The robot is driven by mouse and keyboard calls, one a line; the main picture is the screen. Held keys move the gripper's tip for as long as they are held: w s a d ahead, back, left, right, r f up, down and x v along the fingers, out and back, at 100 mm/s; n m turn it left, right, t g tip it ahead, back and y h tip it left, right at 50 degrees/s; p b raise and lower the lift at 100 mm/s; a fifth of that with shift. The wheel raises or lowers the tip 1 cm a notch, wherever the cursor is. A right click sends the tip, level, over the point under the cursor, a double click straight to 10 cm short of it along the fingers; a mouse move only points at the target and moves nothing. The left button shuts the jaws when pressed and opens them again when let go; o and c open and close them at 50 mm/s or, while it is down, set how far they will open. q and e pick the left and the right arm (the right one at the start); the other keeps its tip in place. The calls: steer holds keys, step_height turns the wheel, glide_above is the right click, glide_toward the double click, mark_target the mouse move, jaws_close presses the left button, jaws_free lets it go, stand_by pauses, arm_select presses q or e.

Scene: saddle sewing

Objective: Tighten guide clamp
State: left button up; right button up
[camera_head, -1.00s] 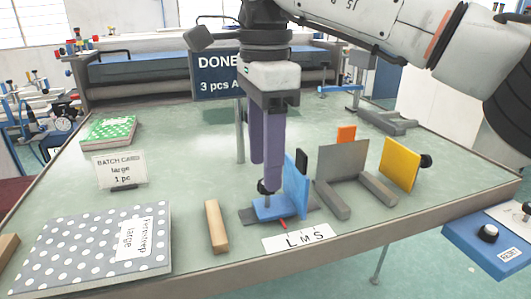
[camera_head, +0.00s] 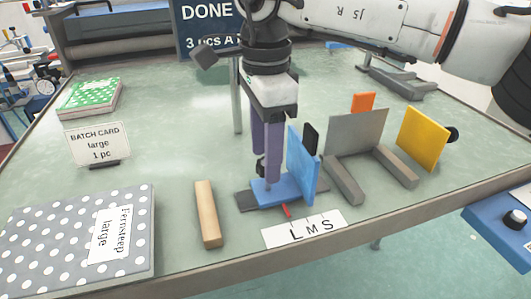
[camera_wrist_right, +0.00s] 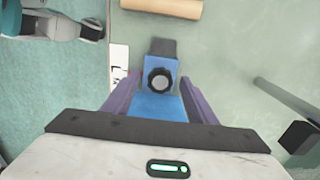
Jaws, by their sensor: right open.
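The blue guide (camera_head: 303,172) stands on a dark rail near the table's front edge, with an upright plate and a flat foot. Its black clamp knob (camera_wrist_right: 159,80) has a pale centre and shows in the right wrist view; in the head view a finger partly hides it. A red pointer (camera_head: 287,211) sticks out of the foot near the L end of the L M S scale card (camera_head: 304,230). My right gripper (camera_head: 265,178) points down over the foot, open, with its fingers on either side of the knob's line. Contact cannot be told. My left gripper is out of view.
A wooden bar (camera_head: 208,214) lies left of the guide. A grey bracket (camera_head: 356,133) and yellow plate (camera_head: 422,138) stand to the right.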

steer(key=shift+f, duration=0.4)
steer(key=c, duration=1.1)
steer(key=shift+o, duration=0.2)
steer(key=m, duration=0.4)
steer(key=shift+w+m, duration=0.15)
steer(key=shift+m, duration=0.15)
steer(key=m, duration=0.5)
steer(key=shift+w, duration=0.1)
steer(key=m+b, duration=0.1)
steer(key=m, duration=0.4)
steer(key=shift+w+d+m, duration=0.1)
steer(key=shift+m, duration=0.3)
steer(key=shift+d+m+b, duration=0.1)
steer(key=shift+m+b, duration=0.35)
steer(key=shift+m, duration=2.05)
